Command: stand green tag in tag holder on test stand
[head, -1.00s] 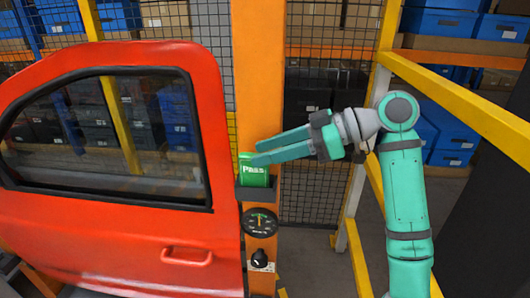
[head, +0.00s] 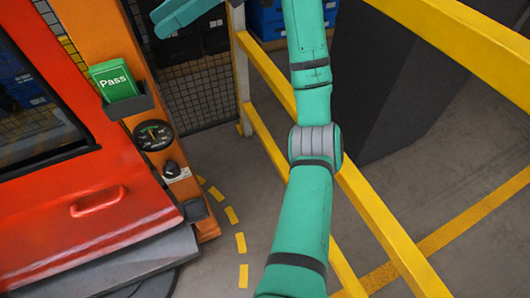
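The green tag (head: 114,80), marked "Pass", stands upright in the dark tag holder (head: 130,104) on the orange test stand (head: 152,178). Its lower edge is hidden behind the holder's front wall. My gripper (head: 160,24) is at the top edge of the view, above and to the right of the tag and apart from it. Its two teal fingers look slightly apart with nothing between them; the rest of the gripper is cut off by the frame.
A round gauge (head: 153,135) and a black knob (head: 171,169) sit below the holder. The red car door (head: 80,225) is to the left. Yellow rails (head: 385,225) run along the right, close to my arm. Grey floor with yellow dashes (head: 231,215) lies between.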

